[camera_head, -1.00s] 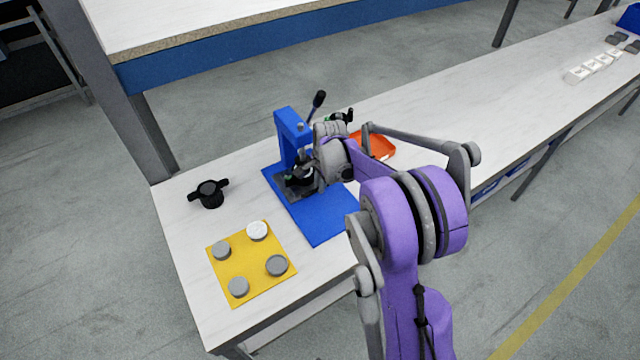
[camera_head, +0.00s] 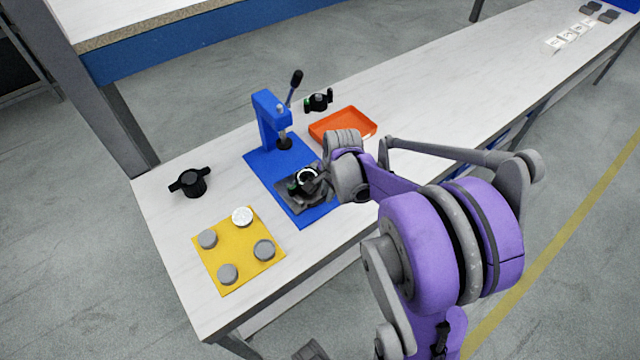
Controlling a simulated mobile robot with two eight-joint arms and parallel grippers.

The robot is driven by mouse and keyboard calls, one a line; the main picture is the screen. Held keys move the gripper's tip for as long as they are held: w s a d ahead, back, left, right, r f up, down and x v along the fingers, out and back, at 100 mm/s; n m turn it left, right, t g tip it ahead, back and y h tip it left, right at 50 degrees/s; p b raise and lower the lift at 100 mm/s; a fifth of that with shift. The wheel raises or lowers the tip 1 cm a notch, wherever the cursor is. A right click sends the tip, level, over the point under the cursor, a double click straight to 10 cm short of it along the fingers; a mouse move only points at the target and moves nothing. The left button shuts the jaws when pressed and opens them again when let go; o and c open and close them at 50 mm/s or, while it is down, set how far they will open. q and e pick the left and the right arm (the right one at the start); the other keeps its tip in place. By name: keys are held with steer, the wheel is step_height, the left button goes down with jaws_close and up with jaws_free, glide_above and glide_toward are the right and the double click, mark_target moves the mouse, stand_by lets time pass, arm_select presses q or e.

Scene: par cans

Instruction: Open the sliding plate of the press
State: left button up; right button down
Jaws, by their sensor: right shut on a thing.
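The blue press (camera_head: 268,122) stands upright at the back of its blue base mat (camera_head: 310,216), its lever (camera_head: 294,85) pointing up. The dark sliding plate (camera_head: 288,190) lies forward of the press head, clear of the ram (camera_head: 284,143). A dark round piece with a light ring (camera_head: 306,176) sits on it. My right gripper (camera_head: 318,183) is at the plate's right side, shut on it; the wrist hides part of the grip.
A black two-handled part (camera_head: 190,183) and a yellow mat (camera_head: 238,277) with several round pucks are at left.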

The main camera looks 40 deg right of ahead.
steer(key=c, duration=0.9)
jaws_free()
steer(key=r, duration=0.3)
steer(key=s+r+p, duration=0.1)
steer(key=r, duration=0.3)
steer(key=s+r, duration=0.1)
steer(key=r, duration=0.2)
steer(key=shift+a+r+p, duration=0.1)
steer(key=shift+r+p, duration=0.25)
steer(key=shift+p, duration=0.05)
steer(key=s+a+r+n+t+p, duration=0.1)
steer(key=s+a+n+p, duration=0.1)
steer(key=a+n, duration=0.4)
steer(key=s+a+r+n+t+p, duration=0.1)
steer(key=s+a+n+p, duration=0.1)
steer(key=a+n, duration=0.4)
steer(key=s+a+r+n+t+p, duration=0.1)
steer(key=s+a+n+p, duration=0.1)
steer(key=s+a+n, duration=0.2)
steer(key=shift+s+a+r+n, duration=0.1)
steer(key=shift+a+r+n, duration=0.1)
steer(key=shift+a+n, duration=0.8)
steer(key=shift+s+a+r+n, duration=0.15)
steer(key=shift+a+n, duration=0.45)
steer(key=shift+a, duration=0.65)
